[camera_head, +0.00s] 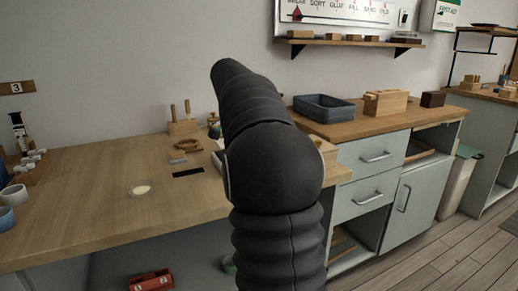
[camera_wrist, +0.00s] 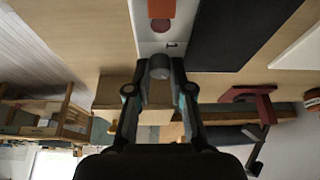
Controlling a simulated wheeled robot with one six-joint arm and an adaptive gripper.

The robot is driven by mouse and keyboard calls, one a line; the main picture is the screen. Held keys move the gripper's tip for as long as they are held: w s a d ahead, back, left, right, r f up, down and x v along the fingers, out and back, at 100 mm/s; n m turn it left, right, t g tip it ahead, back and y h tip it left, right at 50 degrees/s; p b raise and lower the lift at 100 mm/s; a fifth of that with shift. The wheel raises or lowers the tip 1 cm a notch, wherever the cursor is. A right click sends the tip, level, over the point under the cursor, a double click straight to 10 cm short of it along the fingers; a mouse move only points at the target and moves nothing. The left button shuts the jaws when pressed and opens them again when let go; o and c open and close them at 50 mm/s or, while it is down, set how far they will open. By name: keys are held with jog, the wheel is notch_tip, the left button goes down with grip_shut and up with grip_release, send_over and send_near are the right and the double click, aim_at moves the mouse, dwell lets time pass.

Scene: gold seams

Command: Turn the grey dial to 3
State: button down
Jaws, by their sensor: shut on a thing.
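In the wrist view, my gripper (camera_wrist: 159,88) reaches toward a pale panel, and its fingers are closed in on the grey dial (camera_wrist: 159,66). The dial looks like a round grey knob between the fingertips. Its pointer and any numbers around it cannot be read. The pale panel (camera_wrist: 148,44) also carries an orange part (camera_wrist: 160,8) and a round reddish part (camera_wrist: 160,25) beyond the dial. In the head view, my own dark arm covers the gripper, the dial and most of the panel.
In the head view, the wooden workbench (camera_head: 95,221) holds a small round dish (camera_head: 141,188) and a dark flat strip (camera_head: 188,172). A blue-grey tray (camera_head: 323,108) stands on the cabinet at right. A dark flat surface (camera_wrist: 235,35) lies beside the panel in the wrist view.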

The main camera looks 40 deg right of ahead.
jog(key=shift+w+m+g, duration=0.1)
jog(key=shift+m+g, duration=0.3)
jog(key=shift+m, duration=0.7)
jog(key=shift+y, duration=0.3)
jog(key=c, duration=1)
grip_release()
jog(key=shift+c, duration=0.2)
jog(key=shift+r, duration=0.1)
jog(key=v, duration=1.2)
jog(key=shift+a, duration=0.1)
